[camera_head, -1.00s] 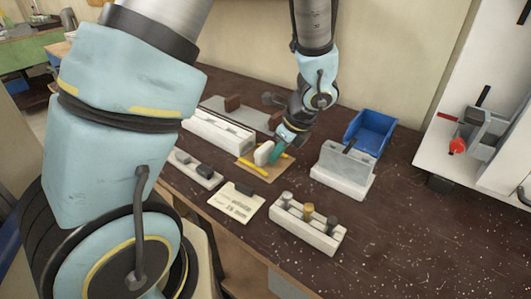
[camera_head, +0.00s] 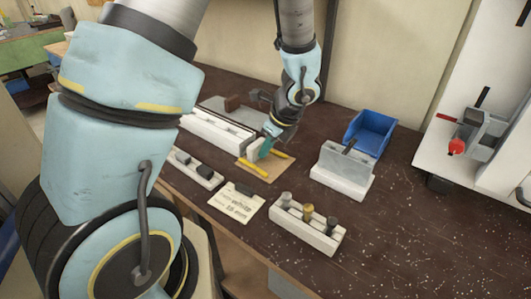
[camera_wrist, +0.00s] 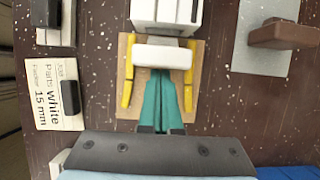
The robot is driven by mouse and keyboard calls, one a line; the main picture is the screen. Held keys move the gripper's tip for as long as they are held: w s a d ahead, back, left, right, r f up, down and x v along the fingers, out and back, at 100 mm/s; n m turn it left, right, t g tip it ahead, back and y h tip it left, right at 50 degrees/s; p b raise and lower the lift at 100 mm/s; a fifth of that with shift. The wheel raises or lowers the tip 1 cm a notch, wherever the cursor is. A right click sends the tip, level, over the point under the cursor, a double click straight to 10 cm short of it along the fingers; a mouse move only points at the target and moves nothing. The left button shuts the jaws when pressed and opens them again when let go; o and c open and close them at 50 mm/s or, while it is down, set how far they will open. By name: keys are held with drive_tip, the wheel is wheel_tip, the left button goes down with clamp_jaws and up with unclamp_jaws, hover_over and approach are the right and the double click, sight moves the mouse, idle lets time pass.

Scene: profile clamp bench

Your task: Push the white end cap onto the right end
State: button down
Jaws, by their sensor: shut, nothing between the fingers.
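The white end cap (camera_wrist: 164,55) lies crosswise at the near end of the white profile (camera_wrist: 165,10) in the wrist view. In the head view the cap (camera_head: 253,154) stands at the right end of the long white profile in its holder (camera_head: 212,131). The cap looks close against the profile end; I cannot tell whether it is seated. My gripper (camera_wrist: 162,76) has its teal fingers shut and empty, with the tips right behind the cap's outer face. It also shows in the head view (camera_head: 264,149), low over the board.
A tan board (camera_head: 278,166) with yellow strips lies under the cap. A rack with several pegs (camera_head: 306,229), a grey-white block (camera_head: 343,172), a blue bin (camera_head: 369,132) and a label card (camera_head: 236,203) stand nearby. Table at front right is clear.

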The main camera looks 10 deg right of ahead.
drive_tip(key=shift+w+a, duration=0.4)
drive_tip(key=shift+w, duration=0.05)
drive_tip(key=shift+w+a, duration=0.35)
drive_tip(key=shift+w, duration=0.1)
idle(0.8)
drive_tip(key=shift+s+d, duration=0.1)
drive_tip(key=shift+s+d+r, duration=0.1)
drive_tip(key=shift+s+d, duration=0.45)
drive_tip(key=shift+s, duration=0.15)
wheel_tip(320, 180, up, 8)
drive_tip(key=p, duration=0.7)
drive_tip(key=shift+p, duration=0.3)
